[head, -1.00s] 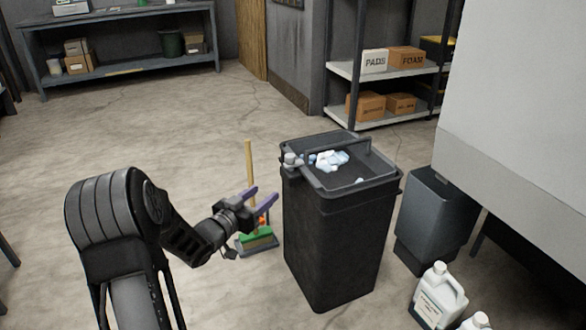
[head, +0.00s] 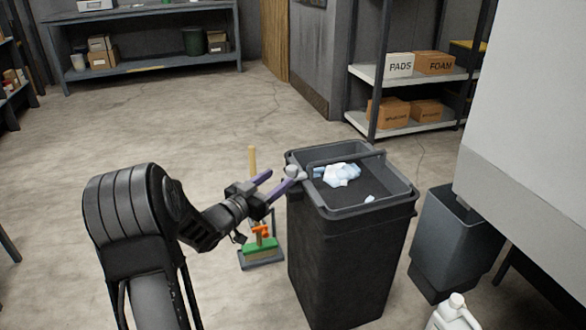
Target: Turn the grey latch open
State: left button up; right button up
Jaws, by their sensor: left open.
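The grey latch (head: 293,172) is a small light-grey knob at the left rim of a tall black bin (head: 345,255). My left gripper (head: 277,180) is open, with purple fingers reaching toward the latch from the left. One fingertip overlaps the latch in the head view; I cannot tell whether it touches. The bin's top frame (head: 357,209) is dark grey, with a bar across it and pale crumpled waste (head: 341,175) inside. My right gripper does not show.
A broom and dustpan (head: 261,250) stand behind my left gripper. A smaller grey bin (head: 448,240) and a white jug (head: 453,315) are to the right, beside a large pale cabinet (head: 530,110). Shelves with boxes (head: 433,64) stand behind. The floor at left is clear.

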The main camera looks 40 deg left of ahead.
aim_at(288, 172)
pick_arm(q)
jog(key=w+b, duration=0.1)
jog(key=w, duration=0.5)
jog(key=shift+w+d+f+b, duration=0.1)
jog(key=shift+w+b, duration=0.2)
jog(key=shift+w, duration=0.45)
jog(key=shift+c, duration=0.2)
grip_shut()
